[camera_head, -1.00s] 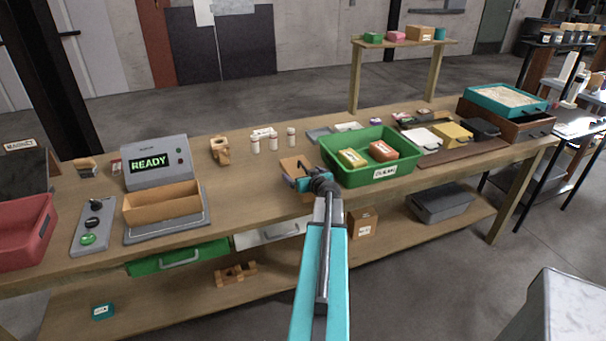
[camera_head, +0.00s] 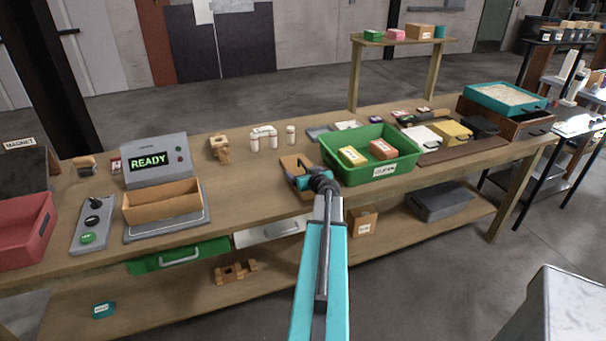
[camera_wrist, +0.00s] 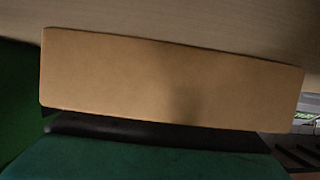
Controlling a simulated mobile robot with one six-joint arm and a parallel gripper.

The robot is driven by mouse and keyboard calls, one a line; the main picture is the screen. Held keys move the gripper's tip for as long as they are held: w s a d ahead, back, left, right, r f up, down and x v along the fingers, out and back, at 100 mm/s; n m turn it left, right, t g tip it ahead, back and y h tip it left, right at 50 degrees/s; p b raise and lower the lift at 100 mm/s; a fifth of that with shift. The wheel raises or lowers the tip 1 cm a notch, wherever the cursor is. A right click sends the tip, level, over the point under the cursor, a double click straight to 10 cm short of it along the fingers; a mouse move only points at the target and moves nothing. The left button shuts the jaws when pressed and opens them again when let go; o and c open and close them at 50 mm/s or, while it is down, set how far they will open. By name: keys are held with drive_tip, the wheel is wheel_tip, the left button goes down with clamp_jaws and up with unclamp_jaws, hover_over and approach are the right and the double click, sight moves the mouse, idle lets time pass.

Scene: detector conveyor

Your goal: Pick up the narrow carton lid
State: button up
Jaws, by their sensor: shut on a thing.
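The narrow carton lid is a plain tan panel (camera_wrist: 170,80) that fills the middle of the wrist view, held across the jaws. In the head view the lid (camera_head: 289,163) shows as a small brown piece just left of the green bin. My gripper (camera_head: 302,181), teal and dark, is at its near side and shut on it. In the wrist view a dark jaw edge (camera_wrist: 150,134) runs along the lid's lower side. The far jaw is hidden behind the lid. I cannot tell exactly how far the lid is above the bench.
A green bin (camera_head: 371,172) with a yellow and a brown pack stands close on the right. White bottles (camera_head: 272,140) and a wooden block (camera_head: 220,148) stand behind. An open carton (camera_head: 162,204) sits on the READY machine at left. Bench between carton and gripper is clear.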

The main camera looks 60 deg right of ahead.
drive_tip(key=shift+r, duration=0.15)
drive_tip(key=shift+r+b, duration=0.95)
drive_tip(key=shift+r, duration=3.9)
drive_tip(key=w+a+r+n+t+y, duration=0.1)
drive_tip(key=w+a+r+n+y, duration=0.15)
drive_tip(key=w+a, duration=1.15)
drive_tip(key=w+a+r+n+t+y, duration=0.1)
drive_tip(key=w+a+r+y, duration=0.15)
drive_tip(key=w+a, duration=1.15)
drive_tip(key=a+r+n+y, duration=0.1)
drive_tip(key=a+r, duration=0.1)
drive_tip(key=a, duration=1.2)
drive_tip(key=w+a+r+n+y, duration=0.1)
drive_tip(key=a+r, duration=0.2)
drive_tip(key=a, duration=1.1)
drive_tip(key=a+r+n+y, duration=0.1)
drive_tip(key=a+r, duration=0.1)
drive_tip(key=a, duration=1.2)
drive_tip(key=shift+w+a+r+n+t, duration=0.15)
drive_tip(key=shift+w+a+n+t, duration=0.15)
drive_tip(key=shift+w+n, duration=0.05)
